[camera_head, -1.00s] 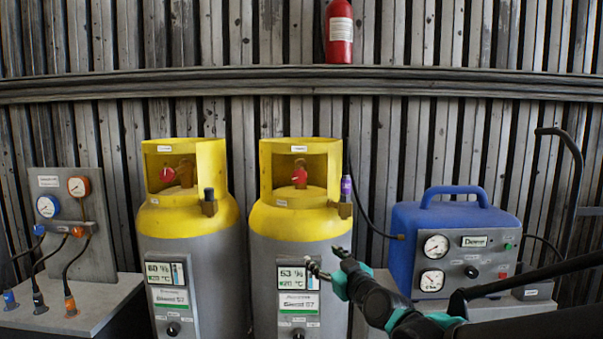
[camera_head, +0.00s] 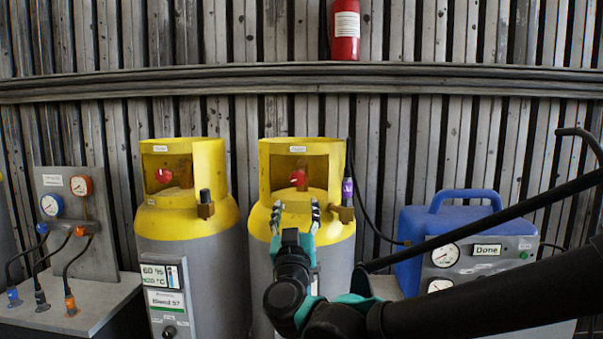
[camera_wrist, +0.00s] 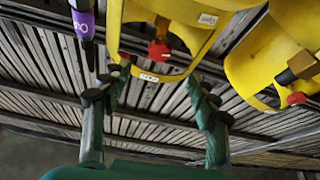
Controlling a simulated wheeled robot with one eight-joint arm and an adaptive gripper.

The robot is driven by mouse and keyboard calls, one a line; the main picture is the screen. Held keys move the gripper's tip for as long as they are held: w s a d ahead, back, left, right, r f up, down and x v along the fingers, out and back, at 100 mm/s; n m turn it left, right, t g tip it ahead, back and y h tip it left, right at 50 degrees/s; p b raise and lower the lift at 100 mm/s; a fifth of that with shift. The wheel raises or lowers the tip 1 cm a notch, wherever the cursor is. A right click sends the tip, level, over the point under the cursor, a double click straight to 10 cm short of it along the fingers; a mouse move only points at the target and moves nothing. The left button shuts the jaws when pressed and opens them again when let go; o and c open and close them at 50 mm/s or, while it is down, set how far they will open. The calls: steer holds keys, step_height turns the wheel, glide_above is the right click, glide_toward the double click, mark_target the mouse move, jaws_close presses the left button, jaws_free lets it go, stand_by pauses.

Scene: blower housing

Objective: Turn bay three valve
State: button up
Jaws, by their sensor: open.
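Two grey cylinders with yellow collars stand side by side in the head view: the left cylinder (camera_head: 180,265) and the right cylinder (camera_head: 335,255). Each has a red valve knob inside its collar opening, the left knob (camera_head: 164,176) and the right knob (camera_head: 298,179). I cannot read which is bay three. My gripper (camera_head: 296,207) is open and empty, its fingers pointing up in front of the right cylinder, below its knob. In the wrist view, a red knob (camera_wrist: 158,51) lies beyond and between the spread fingertips (camera_wrist: 155,84), apart from them. My arm hides the right cylinder's panel.
A purple-banded connector (camera_head: 347,192) with a black hose sits at the right cylinder's side. A blue machine (camera_head: 465,225) reading "Done" stands right, partly behind my arm. A gauge panel (camera_head: 65,225) with hoses is left. A fire extinguisher (camera_head: 345,30) hangs above.

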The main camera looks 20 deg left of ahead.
mark_target(299, 172)
steer(key=x, duration=1.5)
steer(key=shift+w+a+r, duration=0.1)
steer(key=shift+w+r, duration=0.05)
steer(key=shift+w, duration=0.25)
steer(key=c, duration=1.3)
